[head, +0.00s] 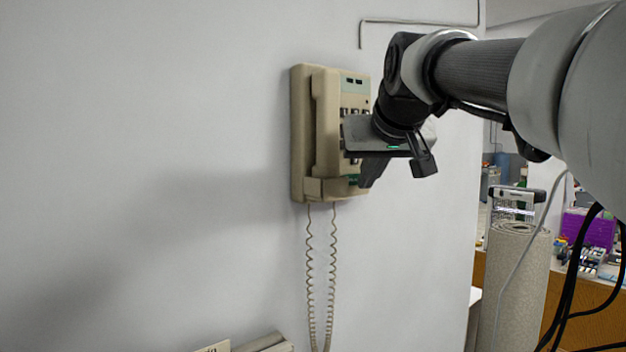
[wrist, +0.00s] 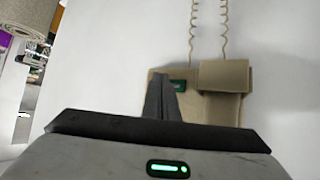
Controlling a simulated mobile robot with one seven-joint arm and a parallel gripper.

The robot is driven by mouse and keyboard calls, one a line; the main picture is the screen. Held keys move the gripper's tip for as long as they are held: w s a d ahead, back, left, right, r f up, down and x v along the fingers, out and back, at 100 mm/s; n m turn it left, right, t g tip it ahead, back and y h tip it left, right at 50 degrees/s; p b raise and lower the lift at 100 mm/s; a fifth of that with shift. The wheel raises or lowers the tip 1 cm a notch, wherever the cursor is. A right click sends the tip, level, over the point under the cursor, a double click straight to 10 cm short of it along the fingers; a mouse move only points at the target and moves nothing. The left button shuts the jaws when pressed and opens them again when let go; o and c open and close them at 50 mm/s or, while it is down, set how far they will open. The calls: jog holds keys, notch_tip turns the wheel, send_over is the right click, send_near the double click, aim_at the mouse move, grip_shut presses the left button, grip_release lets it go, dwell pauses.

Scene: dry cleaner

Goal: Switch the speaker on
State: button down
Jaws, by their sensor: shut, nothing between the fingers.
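A beige wall phone (head: 299,135) hangs on the white wall, with its handset (head: 325,120) on the left side and a keypad (head: 346,112) on the right. A small green button or label (head: 354,181) sits low on its face. It also shows in the wrist view (wrist: 178,86), where the phone appears upside down. My gripper (head: 370,178) is shut and empty, in front of the phone's lower right part. In the wrist view the fingertips (wrist: 161,76) overlap the picture close beside the green patch. I cannot tell whether they touch the phone. My gripper and wrist hide part of the keypad.
A coiled cord (head: 310,270) hangs below the phone. A white sign and a pale box edge (head: 262,343) show at the bottom. At right, past the wall's edge, stand a rolled carpet (head: 520,285) and a counter with a purple item (head: 588,230). The wall left of the phone is bare.

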jog(key=shift+w+a, duration=0.2)
jog(key=shift+w, duration=0.1)
dwell(0.4)
dwell(0.4)
jog(key=shift+s+d, duration=0.45)
jog(key=shift+s, duration=0.2)
jog(key=s+d+b, duration=0.1)
jog(key=s, duration=0.1)
jog(key=s+d+b, duration=0.1)
jog(key=s+d, duration=0.1)
dwell(0.3)
jog(key=s+f+g+p, duration=0.1)
jog(key=s+f+g, duration=0.1)
jog(key=s+f, duration=0.9)
jog(key=s+f+m+g+h+p, duration=0.1)
jog(key=s+f+g, duration=0.2)
jog(key=s+f, duration=0.9)
notch_tip(320, 180, down, 6)
jog(key=shift+a+f+p, duration=0.1)
jog(key=shift+a+p, duration=0.2)
jog(key=shift+a, duration=0.05)
